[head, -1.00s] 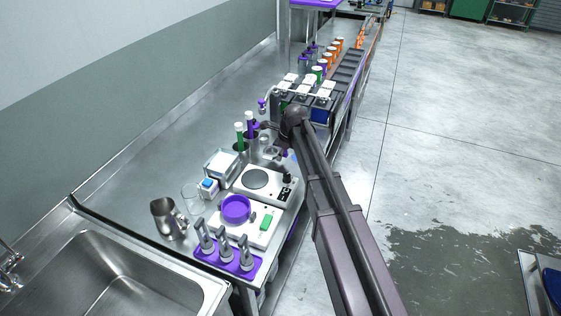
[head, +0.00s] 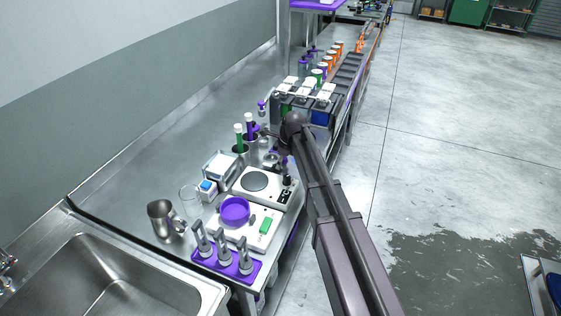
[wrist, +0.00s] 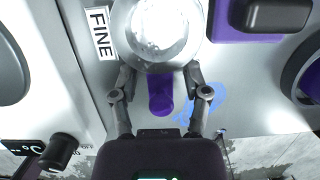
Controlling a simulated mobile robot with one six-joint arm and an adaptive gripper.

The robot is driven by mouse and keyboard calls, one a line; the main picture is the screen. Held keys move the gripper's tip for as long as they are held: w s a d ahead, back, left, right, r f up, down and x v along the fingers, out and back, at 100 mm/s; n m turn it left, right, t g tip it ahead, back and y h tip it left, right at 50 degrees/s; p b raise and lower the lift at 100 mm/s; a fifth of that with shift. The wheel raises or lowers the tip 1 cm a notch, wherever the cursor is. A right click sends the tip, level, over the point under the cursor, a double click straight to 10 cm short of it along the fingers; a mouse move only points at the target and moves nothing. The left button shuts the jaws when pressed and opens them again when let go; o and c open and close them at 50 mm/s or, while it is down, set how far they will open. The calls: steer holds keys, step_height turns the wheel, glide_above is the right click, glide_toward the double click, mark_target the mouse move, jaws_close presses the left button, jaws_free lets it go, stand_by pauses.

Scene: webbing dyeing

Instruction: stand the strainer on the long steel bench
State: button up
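The strainer (wrist: 165,28) shows in the wrist view as a pale round bowl with a short purple handle, cut off by the top edge. A white label reading FINE is beside it on the left. My gripper (wrist: 160,76) has one finger on each side of the purple handle, with visible gaps on both sides, so it is open and not holding it. In the head view the strainer (head: 270,160) is small on the long steel bench (head: 150,165), behind the hot plate, and my arm partly hides that spot.
A hot plate (head: 264,184), a scale with a purple bowl (head: 235,210), a steel jug (head: 165,219) and a purple tray of tools (head: 228,262) stand nearer. Tall green-and-purple tubes (head: 244,130) stand close to my gripper. A blue smear (wrist: 205,103) lies near it. The bench along the wall is clear.

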steer(key=shift+r, duration=0.1)
stand_by(0.3)
steer(key=p+v, duration=1.2)
stand_by(0.6)
steer(key=shift+r, duration=0.1)
steer(key=shift+s, duration=0.1)
stand_by(0.5)
steer(key=s+d+n+h, duration=0.1)
steer(key=s+d+n, duration=0.7)
steer(key=s+n, duration=0.3)
steer(key=s+d+n+g+h, duration=0.1)
steer(key=s+d+n, duration=0.8)
steer(key=s+n, duration=0.2)
steer(key=shift+s+d+f+h, duration=0.2)
steer(key=shift+s+f+h, duration=0.1)
steer(key=shift+s, duration=0.9)
